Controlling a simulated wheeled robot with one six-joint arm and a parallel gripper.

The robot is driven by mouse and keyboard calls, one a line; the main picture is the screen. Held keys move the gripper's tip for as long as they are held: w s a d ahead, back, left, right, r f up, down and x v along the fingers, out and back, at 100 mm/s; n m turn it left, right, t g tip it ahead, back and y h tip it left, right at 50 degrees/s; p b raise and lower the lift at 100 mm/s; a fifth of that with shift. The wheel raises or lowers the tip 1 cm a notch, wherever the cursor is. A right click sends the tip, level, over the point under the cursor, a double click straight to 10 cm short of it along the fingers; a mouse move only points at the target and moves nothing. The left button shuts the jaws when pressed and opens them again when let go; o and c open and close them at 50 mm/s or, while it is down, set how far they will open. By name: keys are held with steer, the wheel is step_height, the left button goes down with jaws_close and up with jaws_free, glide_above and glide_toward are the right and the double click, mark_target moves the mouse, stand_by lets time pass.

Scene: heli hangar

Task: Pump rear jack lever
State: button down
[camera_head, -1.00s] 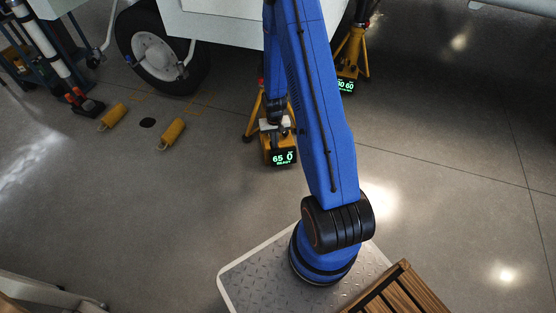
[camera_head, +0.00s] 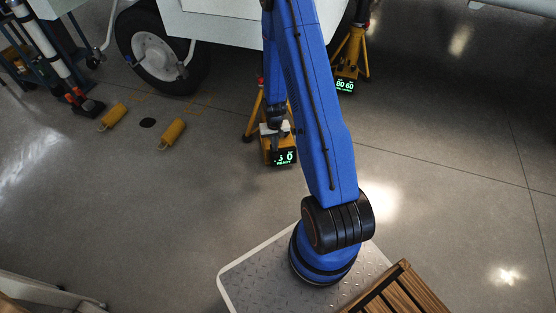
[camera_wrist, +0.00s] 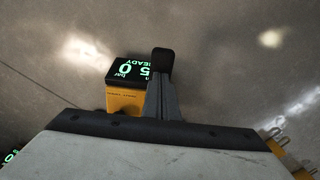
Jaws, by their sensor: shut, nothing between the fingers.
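A yellow jack (camera_head: 252,122) stands under the white body in the head view, partly hidden by my blue arm. Its black box has a lit green display (camera_head: 285,157). In the wrist view the same display (camera_wrist: 124,70) appears upside down, reading READY, above a yellow housing (camera_wrist: 124,100). My gripper (camera_wrist: 161,62) is shut and empty, its dark fingertips beside the display and covering part of it. In the head view my gripper (camera_head: 278,143) is small and overlaps the jack's box. I cannot make out the lever, or whether the fingers touch anything.
Another yellow jack (camera_head: 352,55) with a lit display stands behind to the right. A wheel (camera_head: 153,50) is at upper left, with two yellow chocks (camera_head: 112,116) (camera_head: 172,133) on the floor. The floor (camera_head: 450,160) at right is clear. A slatted wooden surface (camera_head: 400,292) is at bottom right.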

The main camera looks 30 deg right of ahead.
steer(key=shift+r, duration=2.9)
steer(key=shift+r, duration=2.5)
steer(key=s+a+r+n+t, duration=0.1)
steer(key=s+a+r, duration=0.2)
steer(key=r, duration=0.7)
steer(key=s+a+r+t, duration=0.1)
steer(key=s+a+r, duration=0.2)
steer(key=r, duration=0.6)
steer(key=s+a+r+n, duration=0.1)
steer(key=s+a+r, duration=0.15)
steer(key=r, duration=0.75)
steer(key=s+a+r+n+t, duration=0.1)
steer(key=s+a+r, duration=0.2)
steer(key=s+r, duration=0.3)
steer(key=s+a+r+n+t, duration=0.1)
steer(key=s+a+r, duration=0.3)
steer(key=s, duration=1.2)
step_height(320, 180, up, 3)
steer(key=shift+a+r+t, duration=0.1)
steer(key=shift+a+t, duration=0.05)
steer(key=shift+t, duration=0.25)
